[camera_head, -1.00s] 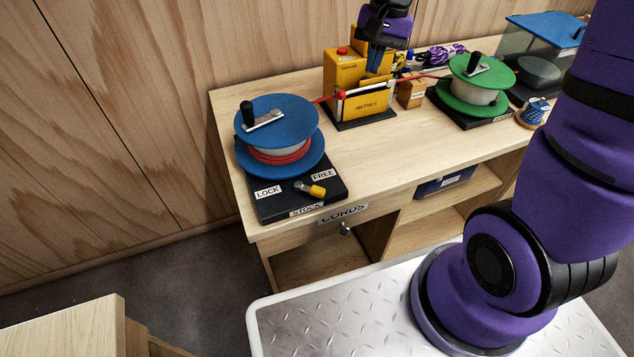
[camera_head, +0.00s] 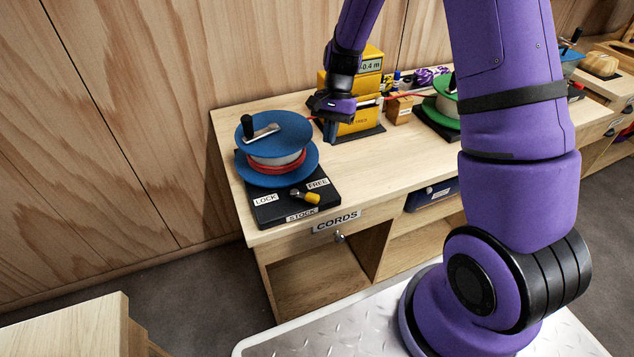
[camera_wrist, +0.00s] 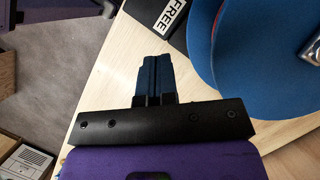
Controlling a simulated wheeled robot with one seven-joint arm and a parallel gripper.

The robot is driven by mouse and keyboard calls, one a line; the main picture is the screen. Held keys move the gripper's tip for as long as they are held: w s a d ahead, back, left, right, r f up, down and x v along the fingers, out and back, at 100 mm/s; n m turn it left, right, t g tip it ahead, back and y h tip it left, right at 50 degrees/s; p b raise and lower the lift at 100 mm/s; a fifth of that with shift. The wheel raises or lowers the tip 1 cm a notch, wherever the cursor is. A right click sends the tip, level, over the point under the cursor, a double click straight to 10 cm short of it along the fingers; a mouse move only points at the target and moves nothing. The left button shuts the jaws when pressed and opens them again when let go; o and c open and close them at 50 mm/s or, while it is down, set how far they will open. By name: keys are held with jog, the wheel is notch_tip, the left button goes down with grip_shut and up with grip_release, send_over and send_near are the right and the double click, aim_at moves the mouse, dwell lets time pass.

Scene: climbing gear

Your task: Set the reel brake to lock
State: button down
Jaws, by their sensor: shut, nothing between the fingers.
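The blue reel (camera_head: 274,140) with red cord stands on its black base (camera_head: 266,212) at the left of the bench. The brake lever with a yellow tip (camera_head: 307,197) is on the base's front, pointing toward the right, nearer the FREE label (camera_head: 318,184) than the LOCK label (camera_head: 265,200). My gripper (camera_head: 332,136) is to the right of the reel, above the bench, pointing down, apart from the lever. In the wrist view its fingers (camera_wrist: 157,78) are together and empty, with the FREE label (camera_wrist: 171,15) and blue reel (camera_wrist: 240,45) beyond them. The lever is not visible there.
The yellow metering box (camera_head: 366,90) stands behind my gripper, with the red cord running past it to the green reel (camera_head: 440,108). A drawer labelled CORDS (camera_head: 337,222) is under the bench top. The bench top in front of the yellow box is clear.

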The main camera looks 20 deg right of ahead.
aim_at(305, 196)
jog(key=x, duration=1)
jog(key=shift+f, duration=0.1)
jog(key=shift+s+a, duration=1.35)
jog(key=shift+a, duration=0.05)
